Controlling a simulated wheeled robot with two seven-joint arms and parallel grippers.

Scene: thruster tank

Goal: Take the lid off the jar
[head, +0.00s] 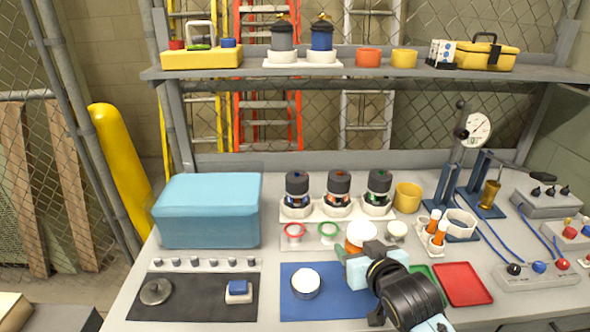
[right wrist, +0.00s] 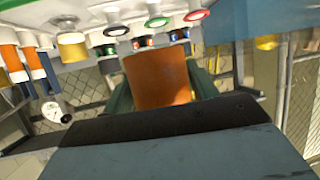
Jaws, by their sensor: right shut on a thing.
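An orange jar (head: 361,235) with a pale top stands out just beyond my right gripper (head: 368,258) in the head view. In the right wrist view an orange cylinder (right wrist: 158,80) fills the space between the green fingers, and the gripper is shut on it. The fingers hide part of it, and I cannot tell if it is clear of the table. A round container with a white top (head: 305,281) stands on the blue mat (head: 330,309), left of the gripper and apart from it. My left gripper is not in view.
A blue box (head: 208,210) stands at the left. Dark-topped canisters (head: 338,190) stand in a row behind. A small cream-topped container (head: 396,231), orange vials (head: 436,232) and a red tray (head: 462,284) lie to the right. The blue mat's front left is bare.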

